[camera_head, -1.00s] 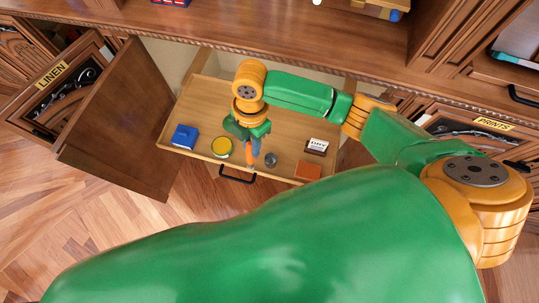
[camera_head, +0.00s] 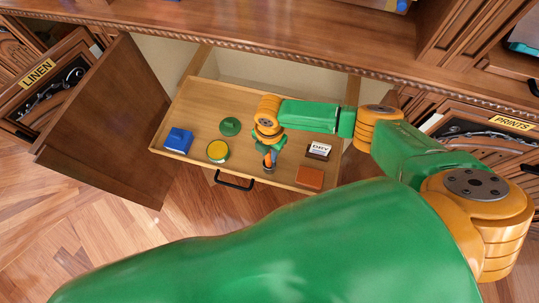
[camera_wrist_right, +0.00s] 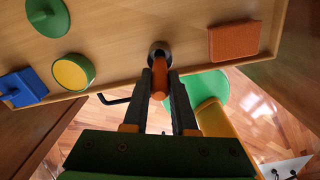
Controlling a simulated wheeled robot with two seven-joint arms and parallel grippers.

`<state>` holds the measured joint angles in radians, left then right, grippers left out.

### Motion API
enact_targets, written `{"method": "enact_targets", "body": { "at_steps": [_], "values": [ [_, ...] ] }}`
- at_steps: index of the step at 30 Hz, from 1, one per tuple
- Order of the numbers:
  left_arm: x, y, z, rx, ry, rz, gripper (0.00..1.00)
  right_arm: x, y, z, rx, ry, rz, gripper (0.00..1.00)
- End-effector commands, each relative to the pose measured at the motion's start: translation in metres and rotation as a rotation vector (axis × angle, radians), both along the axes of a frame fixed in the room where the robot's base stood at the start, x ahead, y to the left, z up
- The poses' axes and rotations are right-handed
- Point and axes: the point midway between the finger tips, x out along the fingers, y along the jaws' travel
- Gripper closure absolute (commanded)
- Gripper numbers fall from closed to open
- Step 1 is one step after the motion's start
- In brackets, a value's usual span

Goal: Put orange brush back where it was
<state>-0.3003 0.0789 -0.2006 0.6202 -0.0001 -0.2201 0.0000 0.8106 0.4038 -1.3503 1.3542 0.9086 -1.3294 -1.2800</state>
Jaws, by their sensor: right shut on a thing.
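The orange brush (camera_wrist_right: 160,84) shows between the two fingers of my right gripper (camera_wrist_right: 159,88) in the right wrist view. The gripper is shut on it. In the head view, my right gripper (camera_head: 269,149) points down over the drawer's front, with a bit of the orange brush (camera_head: 267,163) below it. A small dark round cup (camera_wrist_right: 158,48) sits at the brush's far end in the wrist view. The brush overlaps the cup's edge there. I cannot tell whether its tip is inside. My left gripper is not in view.
The open wooden drawer (camera_head: 195,97) also holds a blue box (camera_head: 178,140), a yellow-topped green tin (camera_head: 218,151), a green disc-shaped object (camera_head: 230,126), a white-labelled box (camera_head: 319,150) and an orange-brown block (camera_head: 310,177). An open cabinet door (camera_head: 105,125) stands left.

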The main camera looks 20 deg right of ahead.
Motion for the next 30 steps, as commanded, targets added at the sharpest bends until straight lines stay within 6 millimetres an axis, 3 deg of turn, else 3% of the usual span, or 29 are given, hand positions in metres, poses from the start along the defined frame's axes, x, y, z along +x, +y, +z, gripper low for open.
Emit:
{"method": "enact_targets", "body": {
  "at_steps": [7, 8, 11, 18, 21, 24, 30],
  "values": [
    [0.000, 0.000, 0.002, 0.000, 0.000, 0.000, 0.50, -0.001, 0.000, -0.007, 0.000, 0.001, 0.001, 1.00],
    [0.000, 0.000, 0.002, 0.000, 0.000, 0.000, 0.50, -0.001, 0.000, -0.007, 0.000, 0.001, 0.001, 0.69],
    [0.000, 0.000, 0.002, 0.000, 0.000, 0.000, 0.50, -0.001, 0.000, -0.007, 0.000, 0.001, 0.000, 0.45],
    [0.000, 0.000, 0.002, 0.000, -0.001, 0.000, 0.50, 0.000, 0.000, -0.007, 0.000, 0.001, 0.000, 0.45],
    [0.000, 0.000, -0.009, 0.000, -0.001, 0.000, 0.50, 0.000, 0.000, -0.016, 0.000, 0.000, 0.000, 0.45],
    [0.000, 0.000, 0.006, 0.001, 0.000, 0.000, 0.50, 0.001, 0.000, 0.015, 0.002, -0.002, 0.001, 0.45],
    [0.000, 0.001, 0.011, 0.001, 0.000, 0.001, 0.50, 0.005, -0.001, 0.053, 0.003, -0.002, 0.000, 0.45]
  ]
}}
